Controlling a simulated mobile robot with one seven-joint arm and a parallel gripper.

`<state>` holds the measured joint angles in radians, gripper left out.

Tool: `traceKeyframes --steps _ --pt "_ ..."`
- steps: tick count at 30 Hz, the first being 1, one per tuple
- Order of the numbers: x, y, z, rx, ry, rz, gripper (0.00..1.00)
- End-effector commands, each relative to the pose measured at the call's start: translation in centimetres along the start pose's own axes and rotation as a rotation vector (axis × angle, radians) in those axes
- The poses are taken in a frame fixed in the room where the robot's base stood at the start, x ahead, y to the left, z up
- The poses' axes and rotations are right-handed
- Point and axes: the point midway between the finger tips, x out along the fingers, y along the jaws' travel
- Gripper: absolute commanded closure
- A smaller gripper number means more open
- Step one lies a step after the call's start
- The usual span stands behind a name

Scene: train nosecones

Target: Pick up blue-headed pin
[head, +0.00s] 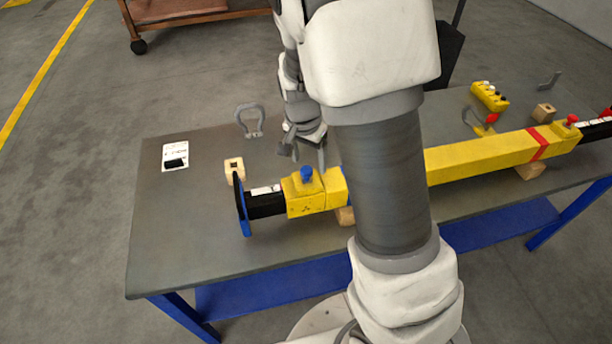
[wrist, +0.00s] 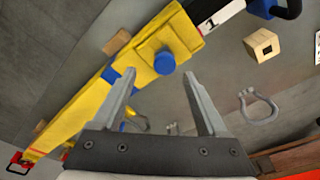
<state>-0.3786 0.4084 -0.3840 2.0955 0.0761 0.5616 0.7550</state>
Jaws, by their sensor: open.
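The blue-headed pin (head: 307,173) stands in the yellow block at the left end of the long yellow beam (head: 480,157). In the wrist view its round blue head (wrist: 165,63) shows on the yellow block, just beyond and between my fingertips. My gripper (head: 306,152) is open and empty, apart from the pin, above the table behind the beam. Its two fingers also show in the wrist view (wrist: 160,80). The pin's shaft is hidden in the block.
The grey table (head: 190,235) carries a wooden block with a square hole (head: 234,167), a grey shackle (head: 249,120) and a white card (head: 175,155). A red-headed pin (head: 572,120) and a yellow holder (head: 489,96) are at the right. My arm hides the beam's middle.

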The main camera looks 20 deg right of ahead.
Motion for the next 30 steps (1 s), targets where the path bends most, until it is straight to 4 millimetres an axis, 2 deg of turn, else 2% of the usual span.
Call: traceKeyframes --steps 9,19,30 --pt "4.1 -0.5 0.6 0.000 -0.001 0.003 0.24" --pt "4.6 -0.6 0.6 0.000 0.000 0.001 0.24" --pt "4.5 -0.6 0.6 -0.001 0.000 0.001 0.91"
